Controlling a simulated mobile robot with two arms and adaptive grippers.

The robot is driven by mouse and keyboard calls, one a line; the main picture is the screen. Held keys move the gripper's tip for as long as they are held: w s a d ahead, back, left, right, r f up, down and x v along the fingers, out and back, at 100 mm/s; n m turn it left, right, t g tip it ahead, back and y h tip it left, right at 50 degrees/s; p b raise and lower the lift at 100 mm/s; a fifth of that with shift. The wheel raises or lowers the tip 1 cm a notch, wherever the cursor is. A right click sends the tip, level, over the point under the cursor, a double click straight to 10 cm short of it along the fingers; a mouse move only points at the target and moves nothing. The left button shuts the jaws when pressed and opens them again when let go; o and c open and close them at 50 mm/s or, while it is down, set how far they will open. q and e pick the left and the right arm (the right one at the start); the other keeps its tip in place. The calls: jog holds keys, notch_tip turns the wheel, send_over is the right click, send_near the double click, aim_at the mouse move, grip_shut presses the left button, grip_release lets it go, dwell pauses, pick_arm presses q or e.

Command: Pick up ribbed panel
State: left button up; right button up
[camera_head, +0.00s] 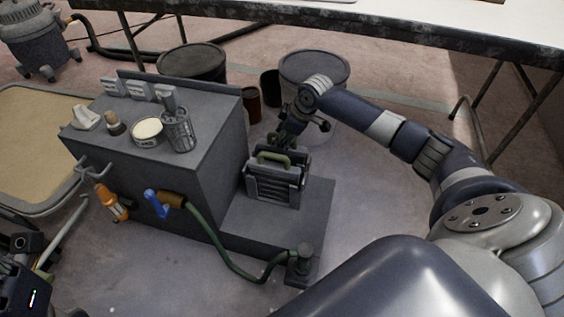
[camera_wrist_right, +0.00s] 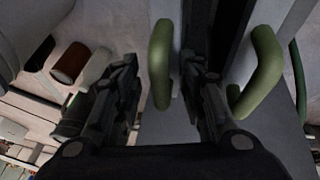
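The ribbed panel (camera_head: 270,190) is grey with horizontal slats and stands upright on the low step of a grey cabinet. A green handle (camera_head: 272,160) is at its top. My right gripper (camera_head: 289,140) is just above and behind it. In the right wrist view, my right gripper (camera_wrist_right: 158,100) has its fingers apart, with one green handle (camera_wrist_right: 160,65) showing in the gap; contact is not clear. A second green handle (camera_wrist_right: 258,72) lies right of the fingers, beyond a dark upright plate. Part of my left arm (camera_head: 25,285) shows at the lower left; its fingers are not clear.
The grey cabinet (camera_head: 215,165) carries a mesh cup (camera_head: 179,130), a round tin (camera_head: 146,132) and small items. A green hose (camera_head: 215,250) runs from its front to a post on the step. Buckets (camera_head: 315,68) stand behind, under a table (camera_head: 420,32).

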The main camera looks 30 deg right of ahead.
grip_shut()
jog(key=shift+r, duration=0.1)
